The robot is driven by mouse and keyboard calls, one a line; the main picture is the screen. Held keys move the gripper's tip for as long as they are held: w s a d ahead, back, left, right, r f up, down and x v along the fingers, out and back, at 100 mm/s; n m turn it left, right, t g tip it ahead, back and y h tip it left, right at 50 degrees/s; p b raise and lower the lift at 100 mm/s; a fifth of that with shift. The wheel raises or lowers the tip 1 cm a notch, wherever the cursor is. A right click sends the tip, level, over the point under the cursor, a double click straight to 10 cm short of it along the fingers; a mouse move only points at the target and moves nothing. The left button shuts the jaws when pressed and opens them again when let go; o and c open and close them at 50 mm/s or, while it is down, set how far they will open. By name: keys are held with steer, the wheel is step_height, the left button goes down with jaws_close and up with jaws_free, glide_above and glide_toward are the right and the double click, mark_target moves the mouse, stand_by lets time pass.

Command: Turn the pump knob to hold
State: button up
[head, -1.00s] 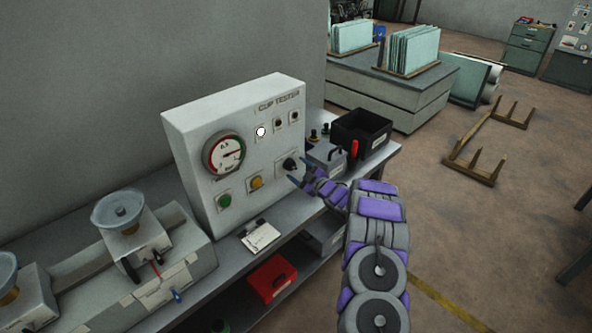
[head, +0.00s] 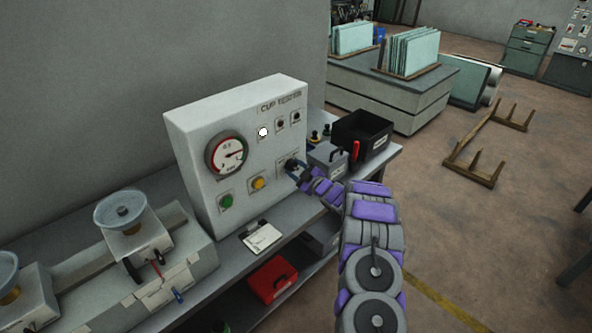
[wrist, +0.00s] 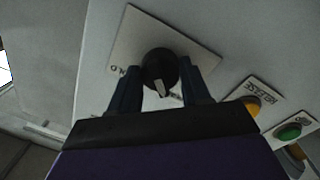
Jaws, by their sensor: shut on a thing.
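The black pump knob (wrist: 158,70) sits on a light label plate (wrist: 128,38) on the front of the cup tester panel (head: 190,145). Its pale pointer mark points toward the bottom of the wrist view. My gripper (wrist: 162,80) has one finger on each side of the knob and is shut on it. In the head view my gripper (head: 296,168) reaches the panel's lower right and mostly covers the knob. The plate's lettering is partly hidden by the fingers.
A green button (head: 226,201) and a yellow button (head: 258,183) sit left of the knob, below a round gauge (head: 228,154). A grey box (head: 326,160) and a black bin (head: 362,132) stand close right of the panel. A clipboard (head: 262,237) lies on the bench in front.

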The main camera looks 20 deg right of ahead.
steer(key=shift+a+r, duration=0.1)
steer(key=shift+a, duration=0.05)
steer(key=shift+c, duration=1)
steer(key=shift+r+p, duration=0.1)
steer(key=shift+p, duration=0.2)
steer(key=m+p, duration=0.2)
steer(key=p, duration=0.1)
steer(key=shift+w+r+m, duration=0.1)
steer(key=shift+r+m, duration=0.2)
steer(key=shift+m, duration=0.1)
steer(key=m+p, duration=0.3)
steer(key=m, duration=0.3)
steer(key=m+p, duration=0.2)
steer(key=m, duration=0.1)
steer(key=shift+w+d+m+g+y, duration=0.1)
steer(key=shift+d+m+g+y, duration=0.15)
steer(key=shift+m+g+y, duration=0.05)
steer(key=shift+d+f+m, duration=0.1)
steer(key=shift+d+m, duration=0.05)
steer(key=shift+m, duration=2.25)
